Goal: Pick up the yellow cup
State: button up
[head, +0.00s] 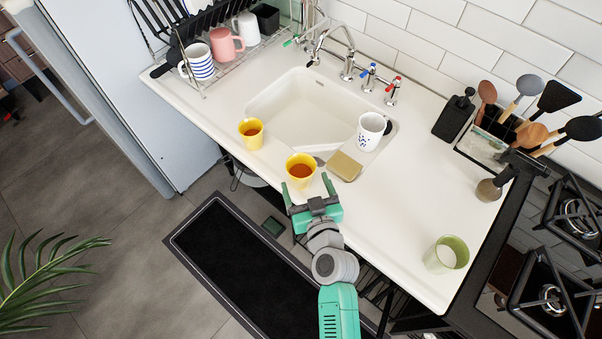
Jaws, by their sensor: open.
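Two yellow cups with brown-orange insides show in the head view. The nearer yellow cup (301,171) stands at the front edge of the white sink. The other yellow cup (251,133) stands further left and back, by the basin's left rim. My gripper (306,184) is open, with its two green fingers pointing toward the nearer cup. One finger is at the cup's left and one at its right in the picture. I cannot tell whether the fingers touch the cup. Nothing is seen held.
A green cup (446,254) stands on the right counter. A dish rack (225,55) with mugs stands back left. The hob (556,290) is far right. The counter between is clear.

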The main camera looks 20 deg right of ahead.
aim_at(297, 156)
jog(key=x, duration=0.4)
jog(key=shift+w+a, duration=0.1)
jog(key=shift+w, duration=0.1)
jog(key=c, duration=1.2)
jog(key=shift+r, duration=0.2)
jog(key=shift+r, duration=0.3)
jog(key=r+p, duration=0.2)
jog(key=r, duration=0.1)
jog(key=shift+s, duration=0.2)
jog(key=v, duration=0.5)
jog(key=d+f+v, duration=0.1)
jog(key=v, duration=0.4)
jog(key=b+v, duration=0.1)
jog(key=v, duration=0.4)
jog(key=shift+s+d+f, duration=0.2)
jog(key=shift+s+d, duration=0.05)
jog(key=shift+s, duration=0.3)
